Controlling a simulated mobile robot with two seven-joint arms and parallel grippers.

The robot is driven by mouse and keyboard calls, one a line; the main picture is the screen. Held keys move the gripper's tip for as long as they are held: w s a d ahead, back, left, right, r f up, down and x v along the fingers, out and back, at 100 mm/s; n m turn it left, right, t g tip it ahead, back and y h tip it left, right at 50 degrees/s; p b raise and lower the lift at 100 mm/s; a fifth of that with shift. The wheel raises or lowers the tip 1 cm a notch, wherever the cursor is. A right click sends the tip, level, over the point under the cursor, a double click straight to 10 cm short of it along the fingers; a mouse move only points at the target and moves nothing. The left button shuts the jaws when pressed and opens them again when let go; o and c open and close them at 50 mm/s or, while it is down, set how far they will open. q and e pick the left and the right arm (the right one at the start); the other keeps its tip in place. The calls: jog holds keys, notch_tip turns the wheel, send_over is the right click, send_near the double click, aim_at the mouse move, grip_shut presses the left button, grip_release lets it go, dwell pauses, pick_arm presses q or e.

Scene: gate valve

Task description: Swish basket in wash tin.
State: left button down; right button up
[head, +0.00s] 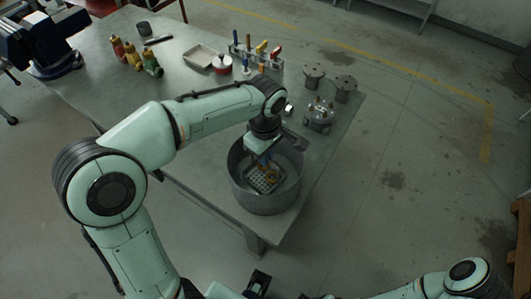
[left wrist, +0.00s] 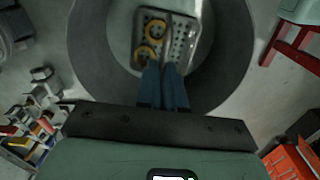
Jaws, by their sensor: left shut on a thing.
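The wash tin (head: 264,204) is a round grey metal tub near the table's front right edge; its wall also shows in the left wrist view (left wrist: 228,55). The basket (head: 262,186) is a small perforated metal tray inside the tin, with yellow-orange rings (left wrist: 156,29) in it. The basket also shows in the left wrist view (left wrist: 180,42). My left gripper (head: 265,158) reaches down into the tin from above. Its blue fingers (left wrist: 163,86) are close together at the basket's near edge, shut on the basket. My right arm shows at the bottom right; its gripper is unclear.
Fixed metal parts (head: 319,117) stand on the table right of the tin. Floor to the right is open.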

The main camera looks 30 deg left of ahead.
pick_arm(q)
jog(key=shift+f, duration=0.1)
jog(key=shift+f+b, duration=0.5)
jog(key=shift+f, duration=0.1)
jog(key=shift+r, duration=0.3)
jog(key=shift+r+p, duration=0.4)
jog(key=shift+p, duration=0.15)
jog(key=shift+f, duration=0.15)
jog(key=shift+f+b, duration=0.4)
jog(key=shift+f, duration=0.15)
jog(key=shift+r, duration=0.2)
